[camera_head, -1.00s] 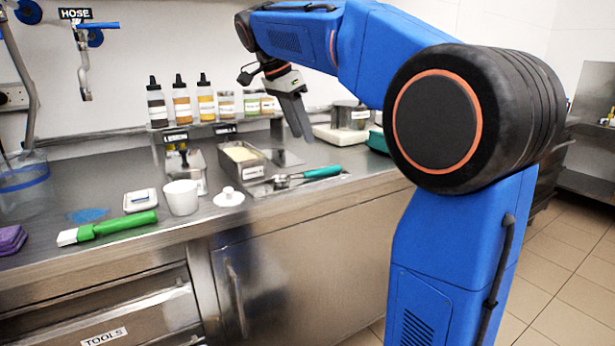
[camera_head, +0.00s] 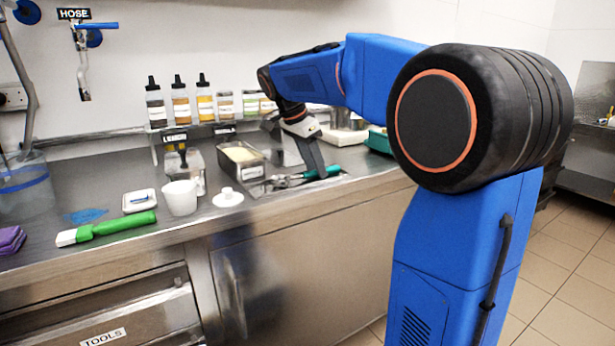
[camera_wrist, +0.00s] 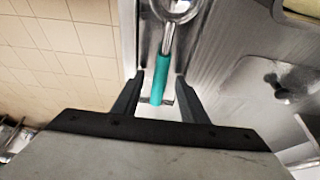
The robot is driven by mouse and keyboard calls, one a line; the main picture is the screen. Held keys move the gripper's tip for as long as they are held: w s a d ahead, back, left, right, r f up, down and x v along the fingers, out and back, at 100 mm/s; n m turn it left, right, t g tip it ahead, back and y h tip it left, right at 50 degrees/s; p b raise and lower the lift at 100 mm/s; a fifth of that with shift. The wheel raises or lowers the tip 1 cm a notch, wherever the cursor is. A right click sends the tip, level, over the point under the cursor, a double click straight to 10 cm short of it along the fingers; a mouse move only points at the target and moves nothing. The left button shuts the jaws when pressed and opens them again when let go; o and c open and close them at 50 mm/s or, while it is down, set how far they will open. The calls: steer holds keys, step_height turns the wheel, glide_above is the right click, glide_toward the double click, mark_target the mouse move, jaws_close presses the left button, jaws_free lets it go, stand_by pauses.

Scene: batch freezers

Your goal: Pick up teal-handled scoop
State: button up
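The teal-handled scoop lies near the counter's front edge, its teal handle (camera_head: 322,173) pointing right and its metal head (camera_head: 283,181) to the left. In the wrist view the teal handle (camera_wrist: 161,78) stands between the two dark fingers of my gripper (camera_wrist: 159,90), with a gap on each side. My gripper (camera_head: 318,172) is open and reaches down at the handle in the head view. The fingers hide part of the handle there. I cannot tell whether a finger touches it.
A metal pan (camera_head: 241,164) and a white round lid (camera_head: 228,198) are left of the scoop. A green-handled brush (camera_head: 110,228) and a white cup (camera_head: 180,197) are farther left. Bottles (camera_head: 180,101) stand on a rack behind. A teal-green item (camera_head: 378,141) is at right.

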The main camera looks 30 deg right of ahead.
steer(key=shift+d+f, duration=0.1)
steer(key=shift+f, duration=0.15)
jaws_close()
steer(key=shift+r, duration=0.1)
